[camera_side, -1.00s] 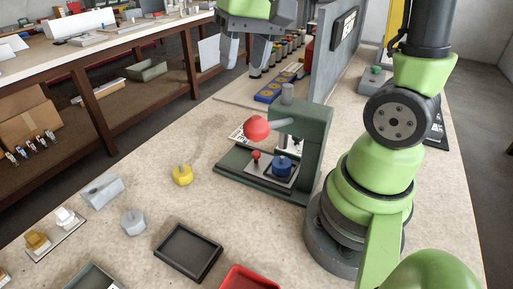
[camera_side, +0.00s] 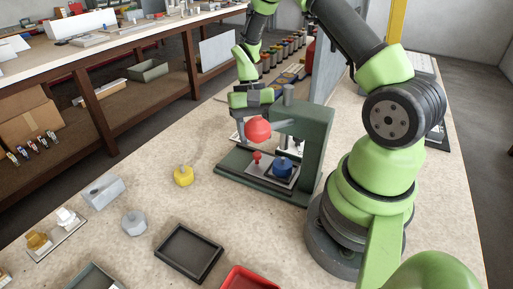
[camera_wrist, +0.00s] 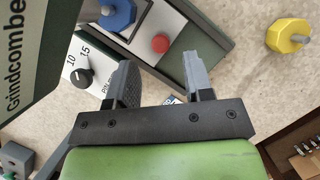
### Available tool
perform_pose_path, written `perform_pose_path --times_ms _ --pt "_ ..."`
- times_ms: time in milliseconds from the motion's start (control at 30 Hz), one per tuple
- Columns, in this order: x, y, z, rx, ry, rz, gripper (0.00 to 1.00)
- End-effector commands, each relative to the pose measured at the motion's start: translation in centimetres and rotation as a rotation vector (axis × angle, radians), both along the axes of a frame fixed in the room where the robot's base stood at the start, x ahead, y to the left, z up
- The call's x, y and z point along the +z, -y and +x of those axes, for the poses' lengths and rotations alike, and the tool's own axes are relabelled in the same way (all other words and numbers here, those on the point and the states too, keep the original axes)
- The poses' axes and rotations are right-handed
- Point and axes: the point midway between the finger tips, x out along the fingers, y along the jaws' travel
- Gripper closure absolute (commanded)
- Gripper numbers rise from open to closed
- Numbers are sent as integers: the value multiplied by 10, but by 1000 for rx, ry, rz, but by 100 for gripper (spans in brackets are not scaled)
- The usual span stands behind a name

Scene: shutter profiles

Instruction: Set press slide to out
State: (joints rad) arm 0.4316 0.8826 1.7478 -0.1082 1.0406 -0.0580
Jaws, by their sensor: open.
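The dark green press (camera_side: 318,150) stands on the bench with a red ball on its lever (camera_side: 257,128). Low in its frame is the grey press slide (camera_side: 281,180); in the wrist view its light plate (camera_wrist: 142,47) carries a small red knob (camera_wrist: 160,43) and a blue part (camera_wrist: 118,14). My gripper (camera_side: 262,138) is over the press, behind the red ball, which partly hides the fingers in the side view. In the wrist view my gripper (camera_wrist: 160,62) is open and empty, the red knob showing beyond and between its fingertips. Contact cannot be told.
A yellow knobbed piece (camera_side: 183,176) stands left of the press. A black tray (camera_side: 188,253) and a red tray (camera_side: 250,279) lie in front. In the wrist view, a white panel with a black dial (camera_wrist: 83,78) is beside the left finger.

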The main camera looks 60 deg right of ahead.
Motion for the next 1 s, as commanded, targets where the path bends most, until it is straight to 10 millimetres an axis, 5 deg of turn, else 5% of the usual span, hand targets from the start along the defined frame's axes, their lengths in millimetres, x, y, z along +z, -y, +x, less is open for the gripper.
perform_pose_path --times_ms 233,600,800,1000 --pt "-32 -10 -10 0 -2 1 53" --pt "-38 -11 -11 0 1 -1 53" --pt "-38 -11 -11 0 1 -1 97" --pt "-38 -11 -10 0 1 -1 100"
